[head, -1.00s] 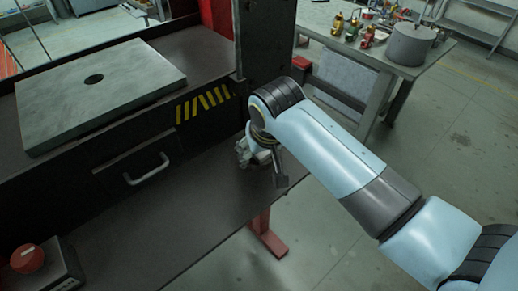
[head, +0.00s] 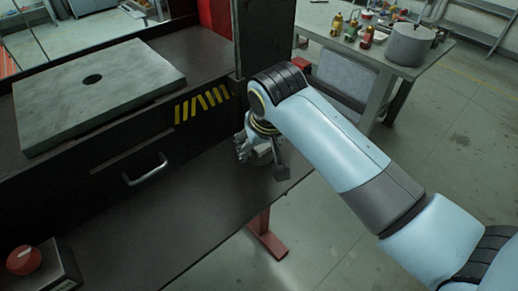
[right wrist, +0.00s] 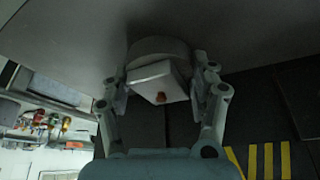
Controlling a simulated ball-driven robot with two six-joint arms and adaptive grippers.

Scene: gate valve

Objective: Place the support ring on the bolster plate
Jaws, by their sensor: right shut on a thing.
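The bolster plate (head: 60,98) is a thick grey square slab with a round hole, lying flat on the dark press at the left of the head view. My right gripper (right wrist: 160,92) is shut on a grey piece (right wrist: 157,48) with a round body and a square pale block bearing an orange spot, apparently the support ring. In the head view my right gripper (head: 262,154) is low over the front shelf, right of the bolster plate, and my arm hides much of it and the piece. I cannot tell if the piece touches the shelf. My left gripper is out of view.
The dark front shelf (head: 190,215) is mostly clear. A drawer handle (head: 146,170) and yellow stripes (head: 203,103) mark the press front. A red button box (head: 28,262) stands at the lower left. A bench (head: 372,70) with bottles and a grey cylinder (head: 409,45) is behind.

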